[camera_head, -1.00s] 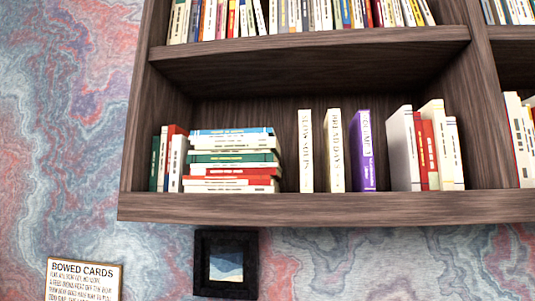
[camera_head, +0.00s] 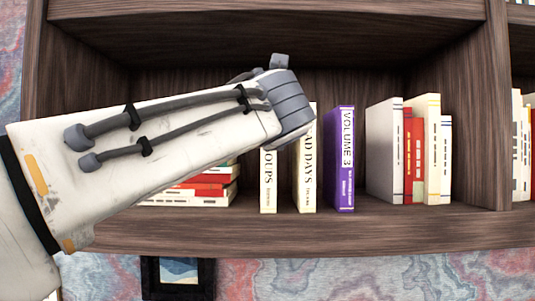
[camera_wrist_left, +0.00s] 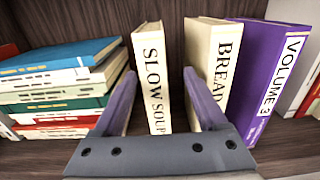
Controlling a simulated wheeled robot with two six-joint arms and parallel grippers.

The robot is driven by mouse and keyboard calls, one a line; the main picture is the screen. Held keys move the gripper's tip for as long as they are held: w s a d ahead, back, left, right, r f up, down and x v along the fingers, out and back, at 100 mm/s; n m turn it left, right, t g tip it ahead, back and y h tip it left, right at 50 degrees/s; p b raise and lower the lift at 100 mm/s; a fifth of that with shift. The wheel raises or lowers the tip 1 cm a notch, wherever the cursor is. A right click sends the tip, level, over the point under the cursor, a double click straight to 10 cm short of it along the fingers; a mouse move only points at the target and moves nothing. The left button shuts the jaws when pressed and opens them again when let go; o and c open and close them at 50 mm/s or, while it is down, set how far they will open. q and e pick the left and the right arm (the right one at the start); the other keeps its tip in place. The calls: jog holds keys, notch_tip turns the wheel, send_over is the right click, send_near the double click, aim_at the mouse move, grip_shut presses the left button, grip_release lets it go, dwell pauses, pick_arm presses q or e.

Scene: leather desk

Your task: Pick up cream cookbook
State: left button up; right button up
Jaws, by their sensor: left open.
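Two cream books stand upright on the shelf. The left one, the "SLOW SOUPS" book (camera_wrist_left: 153,75), shows its lower spine in the head view (camera_head: 268,182); my left arm covers its top. The other, the "BREAD DAYS" book (camera_wrist_left: 212,60), stands just right of it and also shows in the head view (camera_head: 306,175). My left gripper (camera_wrist_left: 159,76) is open, with one finger on each side of the "SLOW SOUPS" book; its right finger reaches into the gap between the two cream books. Whether the fingers touch it I cannot tell. My right gripper is not in view.
A purple "VOLUME 3" book (camera_head: 341,160) stands close right of the cream books. A white book (camera_head: 384,150) and red and cream books follow. A flat stack of books (camera_wrist_left: 60,85) lies to the left. The shelf board (camera_head: 330,230) runs below, another above.

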pick_arm(q)
jog(key=w+p, duration=0.4)
jog(key=w, duration=0.4)
jog(key=shift+w+a, duration=0.35)
grip_shut()
dwell(1.0)
